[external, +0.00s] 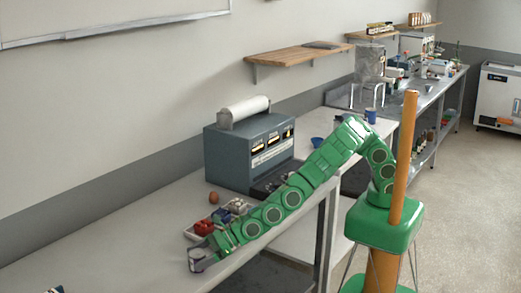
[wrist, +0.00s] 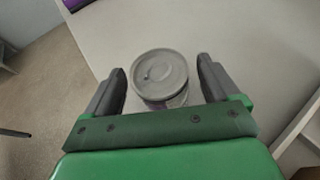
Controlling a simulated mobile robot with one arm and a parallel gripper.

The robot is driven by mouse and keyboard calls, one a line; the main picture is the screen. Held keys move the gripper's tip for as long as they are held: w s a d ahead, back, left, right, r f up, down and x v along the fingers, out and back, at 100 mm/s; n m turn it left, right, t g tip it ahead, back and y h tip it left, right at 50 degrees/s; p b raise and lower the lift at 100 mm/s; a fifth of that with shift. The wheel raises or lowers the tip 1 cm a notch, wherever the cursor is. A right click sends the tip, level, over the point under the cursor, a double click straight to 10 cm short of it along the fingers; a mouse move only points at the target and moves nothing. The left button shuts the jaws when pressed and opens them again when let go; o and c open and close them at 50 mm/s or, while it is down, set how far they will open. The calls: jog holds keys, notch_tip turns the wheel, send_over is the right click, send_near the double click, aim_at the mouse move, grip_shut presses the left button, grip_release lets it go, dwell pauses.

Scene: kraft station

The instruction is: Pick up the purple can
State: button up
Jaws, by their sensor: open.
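A can with a round grey lid (wrist: 160,75) stands upright between the fingers of my gripper (wrist: 163,84) in the wrist view. There is a gap on each side of it. In the external view my gripper (external: 199,262) is low at the front edge of the grey bench (external: 110,245), and the can is hard to make out there. A purple thing (wrist: 76,4) shows only partly at the top left edge of the wrist view.
A white tray with red items (external: 203,227) lies just behind my gripper. A brown ball-like object (external: 214,198) and a blue-grey machine (external: 250,150) stand farther back. A dark object (external: 48,290) is cut off at bottom left. The bench left of my gripper is mostly clear.

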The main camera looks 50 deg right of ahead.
jog(key=shift+w+a+f, duration=0.1)
jog(key=shift+w+a, duration=0.1)
jog(key=shift+a, duration=0.25)
jog(key=shift+w+a+f, duration=0.3)
jog(key=shift+w+a, duration=0.15)
jog(key=shift+a, duration=0.05)
jog(key=c, duration=1.2)
jog(key=shift+o, duration=0.2)
jog(key=shift+r, duration=0.15)
notch_tip(320, 180, up, 15)
notch_tip(320, 180, up, 13)
send_over(192, 254)
jog(key=shift+f, duration=0.2)
